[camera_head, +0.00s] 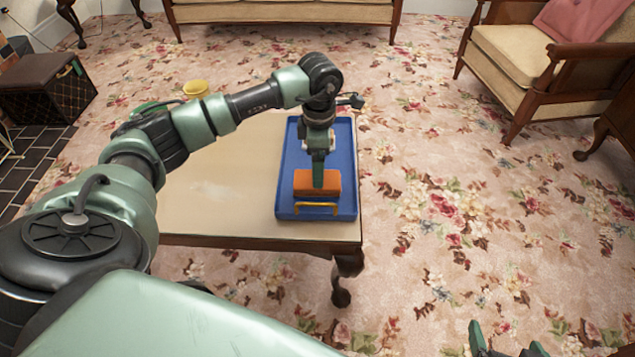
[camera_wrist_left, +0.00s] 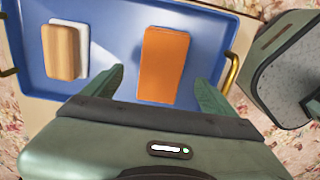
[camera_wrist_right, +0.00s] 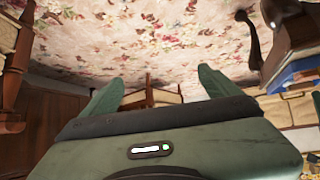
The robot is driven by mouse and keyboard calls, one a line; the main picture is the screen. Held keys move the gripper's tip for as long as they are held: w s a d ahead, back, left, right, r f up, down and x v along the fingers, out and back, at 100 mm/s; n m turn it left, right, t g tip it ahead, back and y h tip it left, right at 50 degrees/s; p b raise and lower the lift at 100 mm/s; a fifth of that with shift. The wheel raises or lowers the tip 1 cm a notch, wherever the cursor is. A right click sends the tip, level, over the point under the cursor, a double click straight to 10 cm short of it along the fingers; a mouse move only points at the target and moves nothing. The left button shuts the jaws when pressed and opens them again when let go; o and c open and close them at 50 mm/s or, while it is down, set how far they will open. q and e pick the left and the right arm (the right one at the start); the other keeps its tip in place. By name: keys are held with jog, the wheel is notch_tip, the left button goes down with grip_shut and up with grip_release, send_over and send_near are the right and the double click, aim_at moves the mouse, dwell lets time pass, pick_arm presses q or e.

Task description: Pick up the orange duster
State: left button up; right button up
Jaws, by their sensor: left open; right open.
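The orange duster (camera_head: 317,188) lies in the blue tray (camera_head: 345,205) near its front end, by a yellow handle. My left gripper (camera_head: 318,180) is above the tray, fingers pointing down at the duster and partly covering it. In the left wrist view the duster (camera_wrist_left: 163,62) lies ahead of the open fingers (camera_wrist_left: 158,80), roughly between their lines. Nothing is held; I cannot tell whether a finger touches it. My right gripper (camera_head: 506,338) is open and empty at the bottom right, over the carpet, away from the tray.
A wood-and-white block (camera_wrist_left: 62,52) lies in the same tray beside the duster. The tray sits at the right side of a low table (camera_head: 225,195). A yellow bowl (camera_head: 195,88) is at the table's back. An armchair (camera_head: 530,55) stands far right; open carpet lies between.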

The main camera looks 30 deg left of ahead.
pick_arm(q)
jog(key=shift+d+f, duration=0.1)
jog(key=shift+f, duration=0.6)
jog(key=f, duration=0.1)
jog(key=f+b, duration=0.1)
jog(key=f, duration=0.2)
jog(key=shift+s+f+b, duration=0.25)
jog(key=shift+f+b, duration=0.1)
jog(key=shift+f, duration=0.2)
jog(key=c, duration=1.5)
jog(key=shift+o, duration=0.2)
pick_arm(e)
jog(key=w+a+r+t+y, duration=0.1)
jog(key=w+a+r+t, duration=0.1)
jog(key=w+r+t, duration=0.3)
notch_tip(320, 180, up, 2)
jog(key=shift+w+a+r, duration=0.1)
jog(key=shift+w+a, duration=0.15)
jog(key=shift+w, duration=0.05)
